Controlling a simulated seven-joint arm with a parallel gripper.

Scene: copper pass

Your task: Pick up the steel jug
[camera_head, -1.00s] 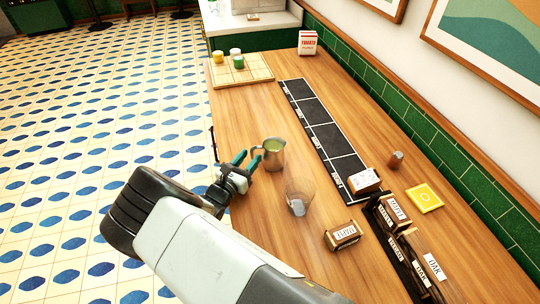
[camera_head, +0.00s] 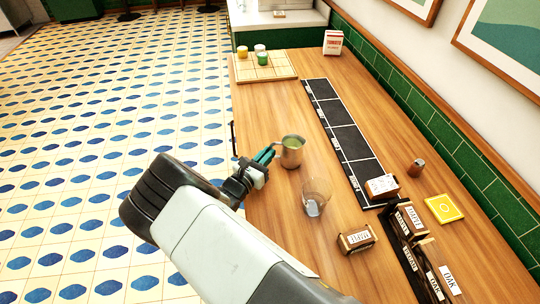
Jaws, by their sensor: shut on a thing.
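The steel jug (camera_head: 292,153) stands upright on the wooden counter, with something green inside its mouth. Its handle side faces left, toward my gripper. My gripper (camera_head: 268,154) has its teal fingers closed together at the jug's left side, shut on its handle. The fingers cover most of the handle. I cannot tell whether the jug's base is touching the counter.
A clear glass (camera_head: 315,196) stands close in front of the jug. A black strip with sections (camera_head: 340,135) lies to the right. Small labelled boxes (camera_head: 357,239) are at the front right. A wooden board (camera_head: 281,69) with several coloured cups lies at the back.

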